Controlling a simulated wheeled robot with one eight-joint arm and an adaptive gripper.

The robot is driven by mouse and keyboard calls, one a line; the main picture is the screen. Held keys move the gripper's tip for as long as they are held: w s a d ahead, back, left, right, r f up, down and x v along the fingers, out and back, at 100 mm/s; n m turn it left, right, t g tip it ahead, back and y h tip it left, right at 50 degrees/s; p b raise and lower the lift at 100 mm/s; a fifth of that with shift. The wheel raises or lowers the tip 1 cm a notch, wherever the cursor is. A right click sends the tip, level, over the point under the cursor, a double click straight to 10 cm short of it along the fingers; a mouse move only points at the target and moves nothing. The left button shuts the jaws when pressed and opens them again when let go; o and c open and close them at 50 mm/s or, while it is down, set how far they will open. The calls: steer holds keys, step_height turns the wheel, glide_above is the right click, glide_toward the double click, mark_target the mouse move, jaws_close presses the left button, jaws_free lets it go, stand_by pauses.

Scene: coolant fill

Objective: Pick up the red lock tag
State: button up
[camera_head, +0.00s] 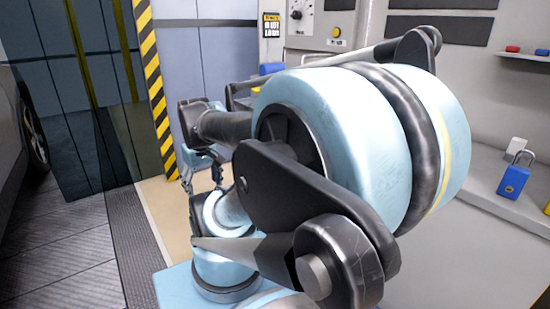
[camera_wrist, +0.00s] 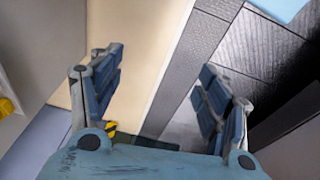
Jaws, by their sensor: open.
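A small red object (camera_head: 512,48) lies on the small shelf at the upper right of the head view. It may be the red lock tag, but it is too small to be sure. My gripper (camera_wrist: 162,64) is open in the wrist view, with nothing between its fingers and bare floor beyond them. In the head view my gripper (camera_head: 202,174) hangs at the left, far from the red object. No red thing shows in the wrist view.
A blue item (camera_head: 541,52) lies next to the red object. A striped post (camera_head: 153,80) and a car (camera_head: 22,130) are at left. My arm hides the centre.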

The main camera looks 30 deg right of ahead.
steer(key=w+d+r+n+g+h, duration=0.1)
steer(key=w+d+r+n, duration=0.8)
steer(key=w+d+r, duration=0.45)
steer(key=w+d+r+n+g, duration=0.1)
steer(key=w+d+n, duration=0.3)
steer(key=d, duration=0.7)
steer(key=w+d+n, duration=0.3)
steer(key=d+n, duration=0.1)
steer(key=d, duration=0.7)
steer(key=shift+d+f, duration=0.6)
steer(key=shift+f, duration=2.2)
steer(key=shift+d+f, duration=0.6)
steer(key=shift+f, duration=2.2)
steer(key=shift+d+f, duration=0.6)
steer(key=shift+f, duration=2.2)
steer(key=c, duration=1.1)
